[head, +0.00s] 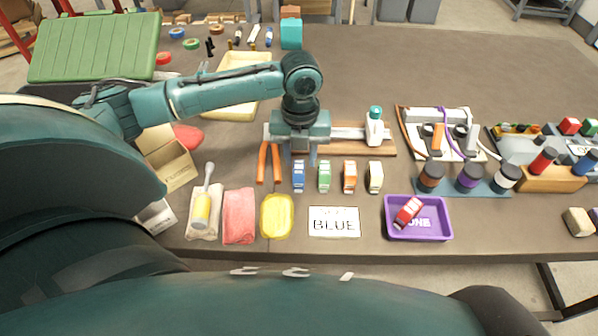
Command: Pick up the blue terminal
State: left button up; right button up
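The blue terminal (299,178) stands at the left end of a row of small blocks on the table. Beside it are a green terminal (324,177), an orange terminal (350,177) and a cream terminal (375,178). My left gripper (300,160) points down just behind and above the blue terminal. Its fingers look apart, with nothing visibly held. The picture does not show whether they touch the terminal. A red terminal (408,213) lies tilted in the purple tray (440,235). A white card (334,222) reads "BLUE". My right gripper is out of view.
Orange-handled pliers (263,164) lie just left of the blue terminal. A wooden board with a rail (350,135) is behind the row. Coloured spools (470,177) stand at right.

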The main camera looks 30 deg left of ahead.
aim_at(299, 167)
pick_arm(q)
notch_tip(299, 167, down, 5)
jog(key=shift+s+a+f, duration=0.1)
jog(key=shift+a, duration=0.05)
jog(key=c, duration=0.7)
